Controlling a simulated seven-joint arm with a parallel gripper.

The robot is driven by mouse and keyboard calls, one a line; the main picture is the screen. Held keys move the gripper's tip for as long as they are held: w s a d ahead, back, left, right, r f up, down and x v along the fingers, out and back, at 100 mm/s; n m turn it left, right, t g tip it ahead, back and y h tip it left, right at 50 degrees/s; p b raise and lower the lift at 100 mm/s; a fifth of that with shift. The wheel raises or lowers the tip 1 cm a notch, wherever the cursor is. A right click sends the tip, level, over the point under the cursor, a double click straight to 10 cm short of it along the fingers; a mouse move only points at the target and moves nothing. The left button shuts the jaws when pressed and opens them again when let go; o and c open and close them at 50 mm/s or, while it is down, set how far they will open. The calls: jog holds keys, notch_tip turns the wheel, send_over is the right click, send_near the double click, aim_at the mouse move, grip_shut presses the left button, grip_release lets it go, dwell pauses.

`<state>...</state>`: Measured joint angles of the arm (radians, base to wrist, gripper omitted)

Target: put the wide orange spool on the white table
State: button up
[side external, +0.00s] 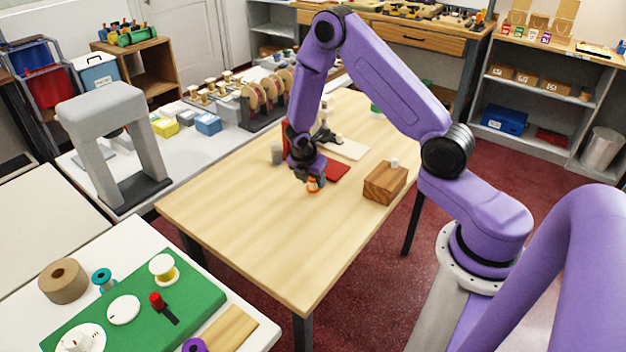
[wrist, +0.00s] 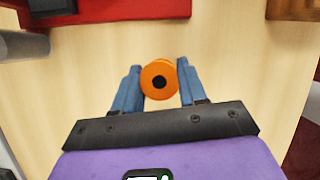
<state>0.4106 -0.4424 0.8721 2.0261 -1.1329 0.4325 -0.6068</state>
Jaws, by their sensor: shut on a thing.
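The wide orange spool (side external: 313,185) is between the jaws of my gripper (side external: 311,179), at or just above the wooden table (side external: 250,205); I cannot tell if it touches the wood. In the wrist view the orange spool (wrist: 158,66) shows its round end with a dark centre hole, and the blue fingers of my gripper (wrist: 160,82) are shut on its sides. A white table (side external: 20,315) stands at the front left with a green mat on it. Another long white table (side external: 185,153) runs behind the wooden one.
The green mat (side external: 190,292) holds several spools and discs; a brown roll (side external: 63,281) stands beside it. On the wooden table are a wooden block (side external: 384,184), a red piece (side external: 337,170) and a grey cylinder (side external: 277,155). The wooden table's front left part is clear.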

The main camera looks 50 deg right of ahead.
jog(key=shift+f, duration=0.35)
jog(key=o, duration=1.1)
jog(key=shift+f, duration=0.1)
